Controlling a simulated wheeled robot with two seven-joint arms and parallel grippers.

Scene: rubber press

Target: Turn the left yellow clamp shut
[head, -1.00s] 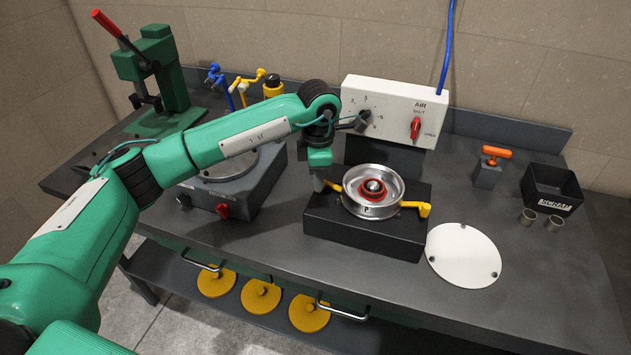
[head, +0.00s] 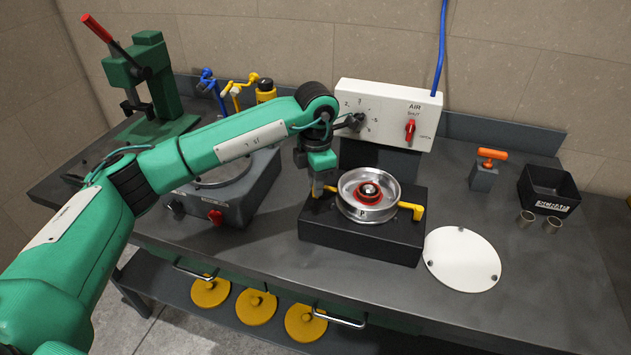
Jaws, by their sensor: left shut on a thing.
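The left yellow clamp (head: 330,188) is at the left side of the black fixture block (head: 350,239); only a small bit of yellow shows beside my gripper. My left gripper (head: 318,190) points down there and is shut on this clamp; its fingertips are small and partly hidden. The right yellow clamp (head: 412,210) sticks out to the right of the dish. My right gripper is not in view.
A white AIR control box (head: 390,108) with a red handle stands behind the block. A white disc (head: 462,258) lies to its right. A grey unit (head: 228,205) is to the left, under my arm. A black bin (head: 548,192) and two metal rings are farther right.

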